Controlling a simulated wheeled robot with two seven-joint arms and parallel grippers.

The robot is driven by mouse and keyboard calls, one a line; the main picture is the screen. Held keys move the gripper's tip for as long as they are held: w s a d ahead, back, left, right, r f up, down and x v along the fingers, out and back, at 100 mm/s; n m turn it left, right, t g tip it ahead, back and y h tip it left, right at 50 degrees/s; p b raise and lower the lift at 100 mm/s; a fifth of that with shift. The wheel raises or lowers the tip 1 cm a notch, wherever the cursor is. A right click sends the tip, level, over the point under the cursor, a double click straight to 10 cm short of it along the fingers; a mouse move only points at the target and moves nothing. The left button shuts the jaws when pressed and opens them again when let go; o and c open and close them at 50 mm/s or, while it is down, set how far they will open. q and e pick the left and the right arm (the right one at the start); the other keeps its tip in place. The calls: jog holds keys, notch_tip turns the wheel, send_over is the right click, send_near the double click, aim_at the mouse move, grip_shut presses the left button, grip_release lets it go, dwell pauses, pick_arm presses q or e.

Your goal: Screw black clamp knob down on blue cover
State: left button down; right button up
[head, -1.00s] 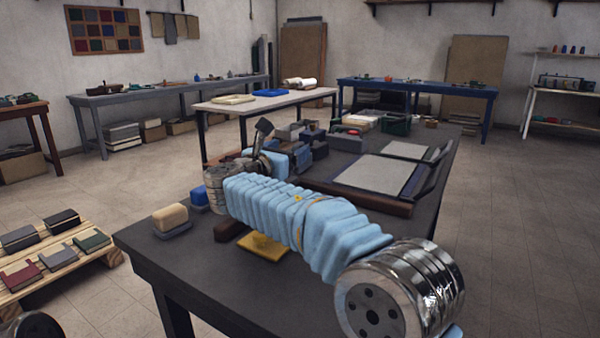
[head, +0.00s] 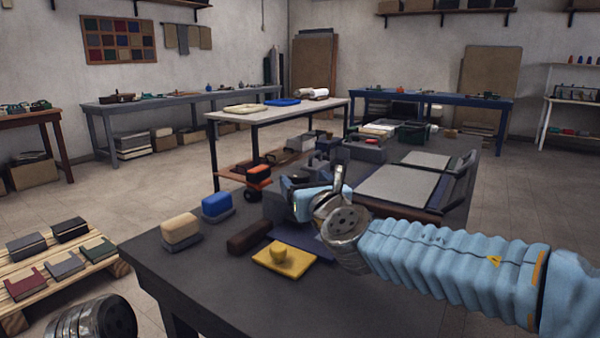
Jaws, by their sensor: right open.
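My right arm comes in from the right, and its gripper (head: 291,189) points left over the workbench, beyond the metal wrist. Its dark fingers are small and overlap grey and dark items behind, and I see nothing held in them. A flat dark blue piece (head: 310,243), perhaps the blue cover, lies partly hidden under the wrist. I cannot pick out the black clamp knob; the gripper and wrist hide that area. Only a metal joint of my left arm shows at the lower left; its gripper is out of view.
Grey boards (head: 398,187) lie behind my arm. The near bench surface is clear.

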aim_at(298, 174)
jog(key=x, duration=0.5)
jog(key=shift+p, duration=0.3)
jog(key=shift+c, duration=0.3)
jog(key=c, duration=0.9)
jog(key=shift+a+r+m+t+h+p, duration=0.1)
jog(key=shift+m+t+h+p, duration=0.1)
jog(key=shift+m+h+p, duration=0.7)
jog(key=shift+a+r+m+t+h+p, duration=0.15)
jog(key=shift+m+h+p, duration=0.35)
jog(key=shift+h, duration=0.7)
jog(key=m+h, duration=0.1)
jog(key=h, duration=0.1)
jog(key=m+h+p, duration=0.1)
jog(key=h, duration=0.1)
jog(key=shift+f+m, duration=0.2)
jog(key=shift+m, duration=0.1)
jog(key=m+g+h, duration=0.1)
jog(key=h, duration=0.1)
jog(key=m+g+h+p, duration=0.1)
jog(key=m+h, duration=0.1)
jog(key=h, duration=0.1)
jog(key=shift+d+m, duration=0.1)
jog(key=shift+m, duration=0.2)
jog(key=shift+d+m+g+h, duration=0.1)
jog(key=shift+m+g+h, duration=2.45)
jog(key=shift+h, duration=0.65)
